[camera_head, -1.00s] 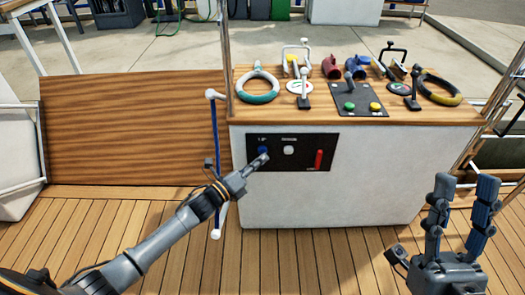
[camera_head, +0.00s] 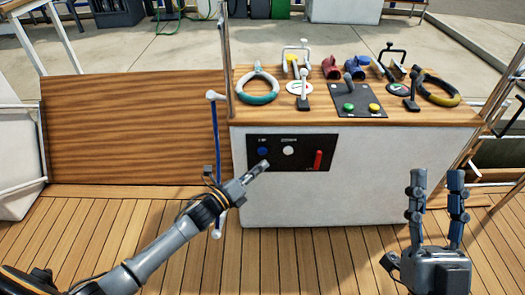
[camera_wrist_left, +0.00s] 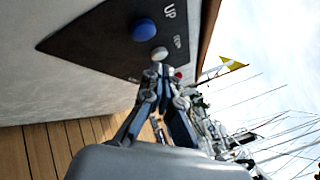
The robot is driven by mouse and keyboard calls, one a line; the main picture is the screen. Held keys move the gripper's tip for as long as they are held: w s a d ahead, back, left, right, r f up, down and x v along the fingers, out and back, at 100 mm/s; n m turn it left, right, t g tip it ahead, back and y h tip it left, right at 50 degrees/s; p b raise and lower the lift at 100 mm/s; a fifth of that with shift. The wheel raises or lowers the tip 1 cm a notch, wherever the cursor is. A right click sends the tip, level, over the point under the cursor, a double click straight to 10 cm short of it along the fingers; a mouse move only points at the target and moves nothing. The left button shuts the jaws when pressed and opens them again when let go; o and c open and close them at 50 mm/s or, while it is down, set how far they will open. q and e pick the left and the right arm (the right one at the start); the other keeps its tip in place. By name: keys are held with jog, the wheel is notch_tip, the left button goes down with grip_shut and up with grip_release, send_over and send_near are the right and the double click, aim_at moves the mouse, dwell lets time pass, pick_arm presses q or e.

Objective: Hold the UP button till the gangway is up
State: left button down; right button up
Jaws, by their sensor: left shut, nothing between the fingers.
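The blue UP button (camera_head: 263,151) is on a black panel (camera_head: 305,165) on the console's front, left of a white button (camera_head: 288,151). My left gripper (camera_head: 263,167) is shut and empty, with its fingertips just below the blue button in the head view. In the left wrist view the blue button (camera_wrist_left: 144,30) shows uncovered, and the fingertips (camera_wrist_left: 158,72) are near the white button (camera_wrist_left: 159,53), apart from the blue one. My right gripper (camera_head: 436,180) is open and empty at the lower right. A wooden board (camera_head: 130,130) stands left of the console; I cannot tell if it is the gangway.
A red lever (camera_head: 318,160) is on the panel's right. The console top (camera_head: 325,112) holds a teal-white ring (camera_head: 258,97), a yellow-black ring (camera_head: 457,99) and a control plate with buttons. The deck (camera_head: 310,255) in front is clear.

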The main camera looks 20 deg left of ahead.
pick_arm(q)
jog(key=shift+s+d+p, duration=0.25)
jog(key=shift+s, duration=0.4)
jog(key=shift+s+d+p, duration=0.2)
jog(key=shift+s+p, duration=0.05)
jog(key=shift+s, duration=0.4)
pick_arm(e)
jog(key=shift+w+a+f+g+h, duration=0.1)
jog(key=shift+w+f+g+h, duration=0.05)
jog(key=shift+w+f+g, duration=0.4)
jog(key=shift+w+d+f+g+h, duration=0.1)
jog(key=shift+w+f+g, duration=0.35)
jog(key=shift+f, duration=0.35)
jog(key=shift+w+a+f+g+h, duration=0.15)
jog(key=shift+w+f+g, duration=0.2)
jog(key=shift+f+g, duration=0.3)
